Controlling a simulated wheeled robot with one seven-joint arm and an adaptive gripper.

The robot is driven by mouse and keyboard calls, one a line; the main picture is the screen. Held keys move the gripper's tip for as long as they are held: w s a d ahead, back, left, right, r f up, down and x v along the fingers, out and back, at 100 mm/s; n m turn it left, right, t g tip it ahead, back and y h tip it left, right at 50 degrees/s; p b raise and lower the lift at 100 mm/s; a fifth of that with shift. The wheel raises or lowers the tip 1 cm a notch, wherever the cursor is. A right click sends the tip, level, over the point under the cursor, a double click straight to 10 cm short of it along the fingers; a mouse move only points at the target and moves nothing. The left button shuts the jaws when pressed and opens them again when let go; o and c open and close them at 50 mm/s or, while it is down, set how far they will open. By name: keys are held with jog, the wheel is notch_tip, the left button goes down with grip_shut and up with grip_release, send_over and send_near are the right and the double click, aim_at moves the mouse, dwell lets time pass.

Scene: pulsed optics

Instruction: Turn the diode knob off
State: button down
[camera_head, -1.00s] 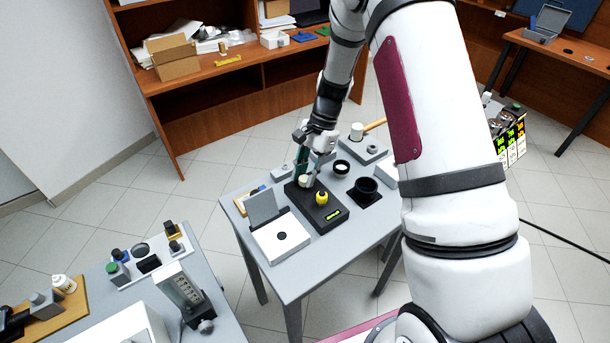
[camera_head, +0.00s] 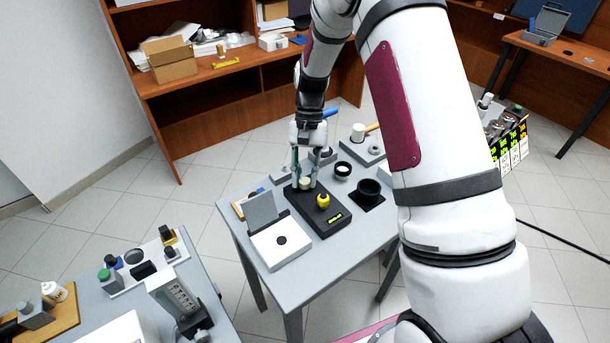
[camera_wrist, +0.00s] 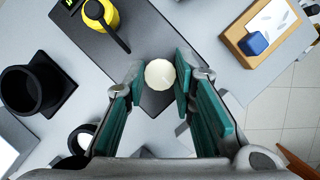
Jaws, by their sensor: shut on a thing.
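A black box (camera_head: 322,220) lies on the small grey table. It carries a cream round knob (camera_head: 305,184) at its far end, a yellow knob (camera_head: 323,201) in the middle and a lit yellow-green display (camera_head: 335,217) near its front. My gripper (camera_head: 305,187) points down at the far end, with one finger on each side of the cream knob. In the wrist view the cream knob (camera_wrist: 160,74) sits between the green-padded fingertips (camera_wrist: 160,82), which are shut on it. The yellow knob with its black pointer (camera_wrist: 103,14) is clear of the fingers. I cannot read which knob is the diode one.
A white box with a raised grey lid (camera_head: 280,240) stands left of the black box. A black cup on a square base (camera_head: 368,190) and a black ring (camera_head: 342,170) stand to the right. A wooden tray with a blue item (camera_wrist: 257,43) lies close by.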

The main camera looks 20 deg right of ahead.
dwell(0.4)
jog(key=c, duration=1.3)
grip_release()
jog(key=shift+c, duration=0.2)
jog(key=v, duration=1.2)
